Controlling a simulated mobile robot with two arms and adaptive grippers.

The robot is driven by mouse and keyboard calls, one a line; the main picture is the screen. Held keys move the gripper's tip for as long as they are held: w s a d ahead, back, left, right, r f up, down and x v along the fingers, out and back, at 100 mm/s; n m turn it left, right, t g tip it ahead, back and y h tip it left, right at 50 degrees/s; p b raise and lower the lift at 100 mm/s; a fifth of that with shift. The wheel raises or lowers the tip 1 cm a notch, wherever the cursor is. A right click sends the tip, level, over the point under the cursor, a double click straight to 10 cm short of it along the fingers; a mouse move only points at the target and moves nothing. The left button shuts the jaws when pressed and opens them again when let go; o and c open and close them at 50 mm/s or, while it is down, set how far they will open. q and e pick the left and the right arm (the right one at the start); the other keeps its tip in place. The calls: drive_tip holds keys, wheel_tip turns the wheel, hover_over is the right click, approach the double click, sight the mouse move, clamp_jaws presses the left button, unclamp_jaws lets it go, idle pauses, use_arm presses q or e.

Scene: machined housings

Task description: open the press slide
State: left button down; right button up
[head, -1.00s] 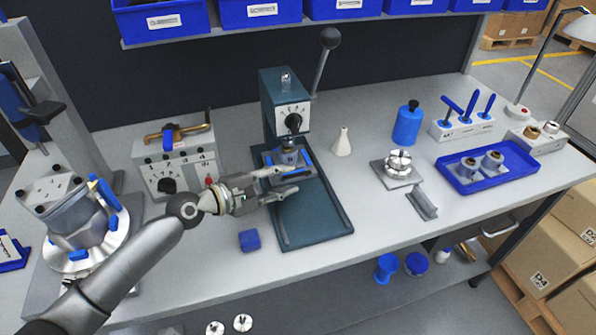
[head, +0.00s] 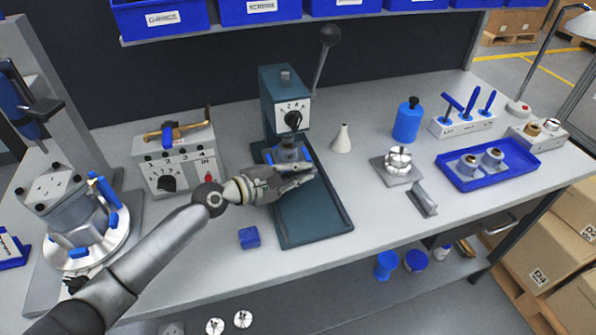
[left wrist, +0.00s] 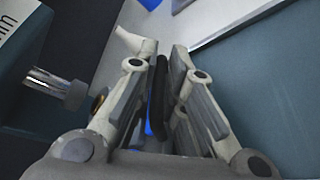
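The teal press (head: 287,108) stands at the back middle of the bench. Its slide (head: 286,154) shows as a blue-edged part under the press head, above the teal base plate (head: 312,218). My left gripper (head: 311,176) is just in front of the slide and covers its front part. In the left wrist view the two fingers (left wrist: 164,50) are close together, with a narrow dark strip and a bit of blue between them. I cannot tell whether they touch it. The teal base also shows there (left wrist: 265,80). My right gripper is not in view.
A switch box (head: 177,160) stands left of the press, and a small blue block (head: 249,237) lies in front. A white cone (head: 342,140) and a round metal part on a plate (head: 398,160) are to the right. The base plate's front is clear.

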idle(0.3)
use_arm(q)
drive_tip(key=shift+s+r+p, duration=0.1)
drive_tip(key=shift+s+p, duration=0.05)
drive_tip(key=shift+p, duration=0.2)
drive_tip(key=s+p, duration=0.1)
drive_tip(key=s+d+p, duration=0.1)
drive_tip(key=s+p, duration=0.2)
drive_tip(key=s, duration=0.1)
drive_tip(key=shift+d+r+p, duration=0.2)
drive_tip(key=shift+d+p, duration=0.15)
drive_tip(key=shift+p, duration=0.05)
drive_tip(key=s+p, duration=0.1)
drive_tip(key=s, duration=0.1)
drive_tip(key=s+d+p, duration=0.1)
drive_tip(key=s+p, duration=0.1)
drive_tip(key=s, duration=0.1)
drive_tip(key=s+d+p, duration=0.1)
drive_tip(key=s, duration=0.2)
drive_tip(key=shift+d+f+p, duration=0.2)
drive_tip(key=shift+d+p, duration=0.05)
drive_tip(key=shift+p, duration=0.15)
drive_tip(key=shift+s+d+f, duration=0.1)
drive_tip(key=shift+s+d, duration=0.1)
drive_tip(key=shift+s, duration=0.3)
drive_tip(key=shift+f, duration=0.1)
drive_tip(key=shift+s, duration=0.1)
